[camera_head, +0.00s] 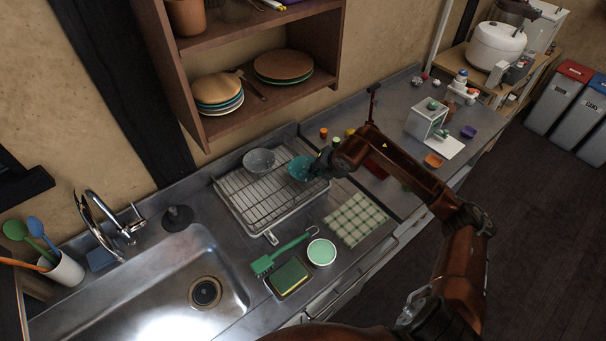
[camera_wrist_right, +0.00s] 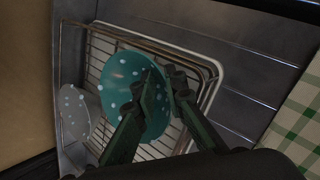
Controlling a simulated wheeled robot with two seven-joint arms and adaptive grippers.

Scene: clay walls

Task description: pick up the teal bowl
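The teal bowl (camera_head: 299,168) is at the right side of the wire dish rack (camera_head: 249,203), below my right gripper (camera_head: 325,163). In the right wrist view the bowl (camera_wrist_right: 122,78) is teal with white dots. There the two fingers of my right gripper (camera_wrist_right: 162,76) are close together at the bowl's right rim, one on the inner side and one on the outer side. They look closed on the rim. I cannot tell whether the bowl rests on the rack or hangs just above it. My left gripper is not in view.
A pale dotted bowl (camera_head: 258,161) stands left of the teal one. A checked cloth (camera_head: 355,219) lies to the right. A green brush (camera_head: 283,254), a round green-and-white dish (camera_head: 321,252) and a sponge (camera_head: 289,277) lie in front. A shelf with plates (camera_head: 225,120) hangs above.

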